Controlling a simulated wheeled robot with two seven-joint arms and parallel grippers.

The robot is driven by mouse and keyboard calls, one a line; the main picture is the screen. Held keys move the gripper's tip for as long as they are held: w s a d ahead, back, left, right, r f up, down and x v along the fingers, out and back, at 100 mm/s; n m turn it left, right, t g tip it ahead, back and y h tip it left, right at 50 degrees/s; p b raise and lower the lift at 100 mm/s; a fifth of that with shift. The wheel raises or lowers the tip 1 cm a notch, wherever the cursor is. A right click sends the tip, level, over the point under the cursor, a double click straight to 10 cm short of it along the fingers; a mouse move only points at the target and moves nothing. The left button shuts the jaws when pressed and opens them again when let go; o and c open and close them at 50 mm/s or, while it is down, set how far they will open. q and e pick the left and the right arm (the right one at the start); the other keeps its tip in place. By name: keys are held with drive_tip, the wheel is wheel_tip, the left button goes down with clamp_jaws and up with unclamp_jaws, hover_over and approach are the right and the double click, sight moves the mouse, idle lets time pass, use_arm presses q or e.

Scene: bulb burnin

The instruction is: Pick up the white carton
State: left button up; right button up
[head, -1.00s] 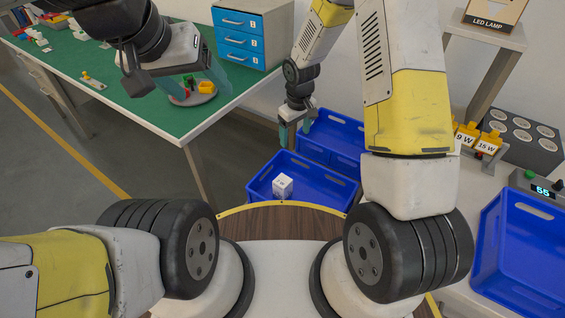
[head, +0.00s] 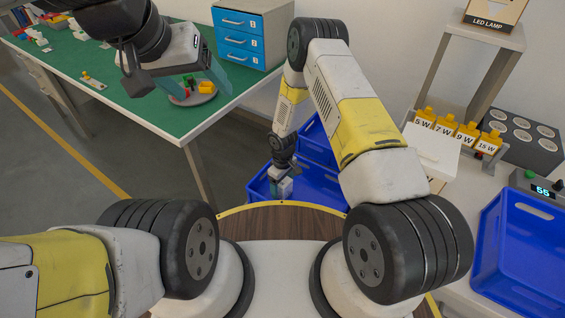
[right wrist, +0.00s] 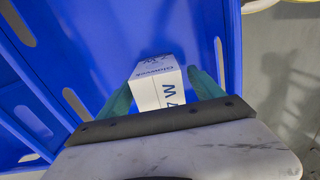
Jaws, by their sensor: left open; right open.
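The white carton (right wrist: 157,85) with blue print stands in a blue crate. In the right wrist view it lies between the two teal fingers of my right gripper (right wrist: 160,88), which is open around it; I cannot tell whether either finger touches it. In the head view the carton (head: 286,188) shows only in part beside my right gripper (head: 280,184), low over the crate. My left gripper (head: 205,75) is open and empty above the green table at the upper left.
The near blue crate (head: 318,193) has raised walls around the carton; another blue crate (head: 318,143) stands behind it. The green table (head: 140,110) holds a grey round dish (head: 192,98) with coloured pieces. A further blue crate (head: 525,240) is at the right.

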wheel_tip(320, 180, down, 2)
drive_tip(key=shift+f, duration=0.15)
drive_tip(key=c, duration=1.5)
